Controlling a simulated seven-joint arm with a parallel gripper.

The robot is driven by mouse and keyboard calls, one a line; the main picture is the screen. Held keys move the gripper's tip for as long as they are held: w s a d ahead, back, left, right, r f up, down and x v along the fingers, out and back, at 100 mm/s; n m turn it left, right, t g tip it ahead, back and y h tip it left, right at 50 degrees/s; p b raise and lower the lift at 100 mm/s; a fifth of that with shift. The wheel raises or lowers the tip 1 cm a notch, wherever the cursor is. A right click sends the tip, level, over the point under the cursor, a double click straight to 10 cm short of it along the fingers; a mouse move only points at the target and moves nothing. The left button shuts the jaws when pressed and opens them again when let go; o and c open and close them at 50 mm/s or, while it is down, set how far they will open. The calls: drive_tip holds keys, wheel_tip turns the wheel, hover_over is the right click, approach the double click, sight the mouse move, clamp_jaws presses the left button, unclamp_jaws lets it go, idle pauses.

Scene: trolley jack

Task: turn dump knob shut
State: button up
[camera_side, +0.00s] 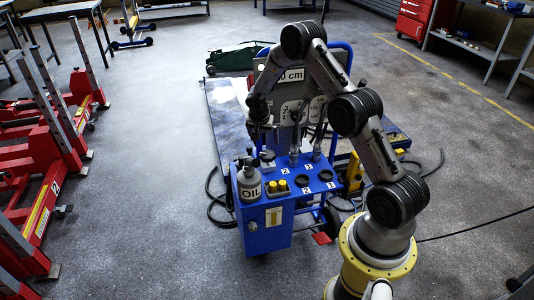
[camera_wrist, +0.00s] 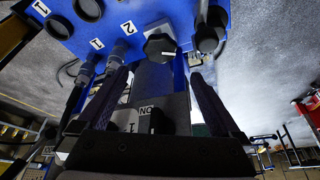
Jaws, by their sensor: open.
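The dump knob appears to be the black lobed knob (camera_wrist: 160,46) on a pale square plate on the blue panel in the wrist view. In the side view a dark knob (camera_side: 267,157) stands on the blue trolley (camera_side: 265,238), behind the oil bottle. My gripper (camera_wrist: 158,75) is open, with its two dark fingers apart. The knob shows beyond the fingertips, roughly centred between them, and nothing is held. In the side view my gripper (camera_side: 262,130) hangs above the back of the trolley top, just over the knob. The knob's turn position cannot be told.
A grey oil bottle (camera_side: 249,186) stands at the trolley's left, beside yellow caps (camera_side: 278,186). Black round holders (camera_side: 325,175) lie to the right. Hose fittings (camera_side: 294,150) rise close by and also show left of the knob in the wrist view (camera_wrist: 120,50).

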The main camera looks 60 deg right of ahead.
sight(267, 154)
drive_tip(key=x, duration=1.1)
drive_tip(key=shift+d+f, duration=0.1)
drive_tip(key=shift+f, duration=0.2)
drive_tip(key=c, duration=1.1)
drive_tip(key=shift+c, duration=0.2)
drive_tip(key=shift+w, duration=0.1)
drive_tip(key=m+g, duration=0.1)
drive_tip(key=m, duration=0.2)
drive_tip(key=shift+w, duration=0.15)
drive_tip(key=m+g, duration=0.1)
drive_tip(key=m, duration=0.2)
drive_tip(key=shift+w+m+g, duration=0.1)
drive_tip(key=shift+m+g, duration=0.2)
drive_tip(key=m+g, duration=0.1)
drive_tip(key=m, duration=0.1)
drive_tip(key=m+y, duration=0.1)
drive_tip(key=m, duration=0.2)
drive_tip(key=shift+w+g, duration=0.2)
drive_tip(key=shift+g, duration=0.2)
drive_tip(key=shift+m, duration=0.3)
